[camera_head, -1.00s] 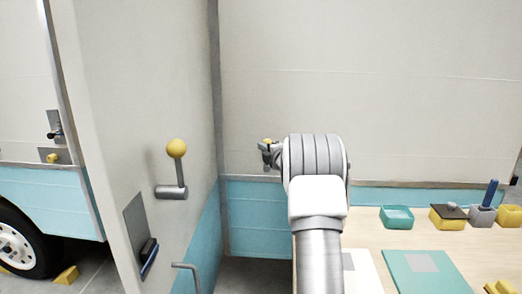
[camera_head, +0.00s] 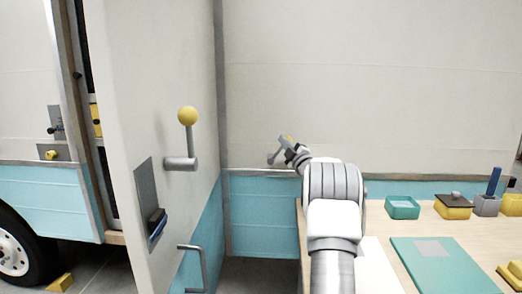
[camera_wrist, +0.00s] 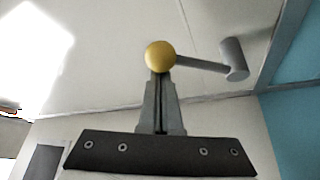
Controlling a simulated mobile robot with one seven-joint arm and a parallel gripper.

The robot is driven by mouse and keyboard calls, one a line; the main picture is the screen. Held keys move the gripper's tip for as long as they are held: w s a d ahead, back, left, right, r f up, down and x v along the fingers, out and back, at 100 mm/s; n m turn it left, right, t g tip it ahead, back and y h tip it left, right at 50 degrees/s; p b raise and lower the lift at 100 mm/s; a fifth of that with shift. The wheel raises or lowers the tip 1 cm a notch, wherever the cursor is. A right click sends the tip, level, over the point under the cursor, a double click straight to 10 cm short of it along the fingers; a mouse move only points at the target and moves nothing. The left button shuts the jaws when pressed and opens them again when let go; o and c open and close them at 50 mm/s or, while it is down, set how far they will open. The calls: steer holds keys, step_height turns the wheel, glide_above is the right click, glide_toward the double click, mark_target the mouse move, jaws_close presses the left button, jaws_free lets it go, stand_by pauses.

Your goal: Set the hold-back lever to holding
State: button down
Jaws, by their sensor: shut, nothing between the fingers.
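The hold-back lever is a grey rod with a yellow ball knob (camera_head: 187,116) on top, rising from a grey cylindrical pivot (camera_head: 180,164) on the pale door. The rod stands nearly upright in the head view. In the wrist view the knob (camera_wrist: 160,57) is just beyond my fingertips, with its rod running right to the pivot (camera_wrist: 234,60). My gripper (camera_wrist: 158,78) is shut and empty, pointing at the knob. In the head view my gripper (camera_head: 275,157) is right of the lever, apart from it in the picture. No holding mark is readable.
The door (camera_head: 150,60) also carries a dark latch plate (camera_head: 148,195) and a grey grab handle (camera_head: 193,265) below the lever. A worktable (camera_head: 430,225) with a teal board (camera_head: 435,265) and several small bins stands at the right.

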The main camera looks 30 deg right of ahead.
steer(key=shift+s+d+f+m+t+h+b, duration=0.15)
steer(key=shift+s+d+f+m+h+b, duration=0.35)
steer(key=shift+b, duration=0.65)
steer(key=shift+s+d+f+m+t+h+b, duration=0.25)
steer(key=shift+d+f+m+b, duration=0.4)
steer(key=shift+m+b, duration=0.4)
steer(key=shift+s+d+f+m+t+h+b, duration=0.1)
steer(key=shift+s+d+f+m+h+b, duration=0.25)
steer(key=shift+f+m+b, duration=0.6)
steer(key=shift+d+r+n+b, duration=0.1)
steer(key=shift+r+n+b, duration=0.05)
steer(key=shift+n+b, duration=0.2)
step_height(320, 180, up, 4)
steer(key=a, duration=0.2)
steer(key=a+f+p+v, duration=0.1)
steer(key=v, duration=0.8)
steer(key=shift+f, duration=0.3)
steer(key=shift+w, duration=0.1)
